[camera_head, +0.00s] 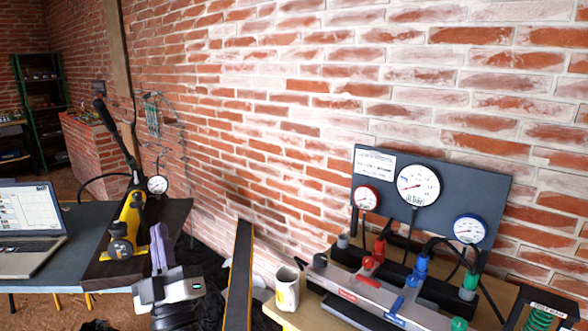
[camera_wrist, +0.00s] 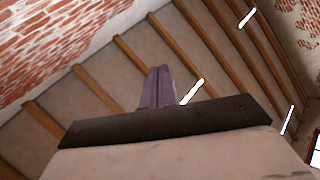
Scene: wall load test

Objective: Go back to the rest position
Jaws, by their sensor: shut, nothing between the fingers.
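My gripper (camera_head: 158,230) shows at the lower left of the head view, with its purple fingers pointing up. It is in front of the dark bench that carries a yellow hand pump (camera_head: 130,220). In the wrist view my gripper (camera_wrist: 158,70) has its two purple fingers together, with nothing between them. Behind them are only the ceiling beams, some lights and brick wall, so the wrist points upward. No object touches the fingers in either view.
A gauge panel (camera_head: 490,190) with valves stands on a bench at the right, beside a mug (camera_head: 288,290). A laptop (camera_head: 30,225) sits on a table at the left. A black and yellow beam (camera_head: 238,275) rises between the benches. A brick wall (camera_head: 290,120) runs behind.

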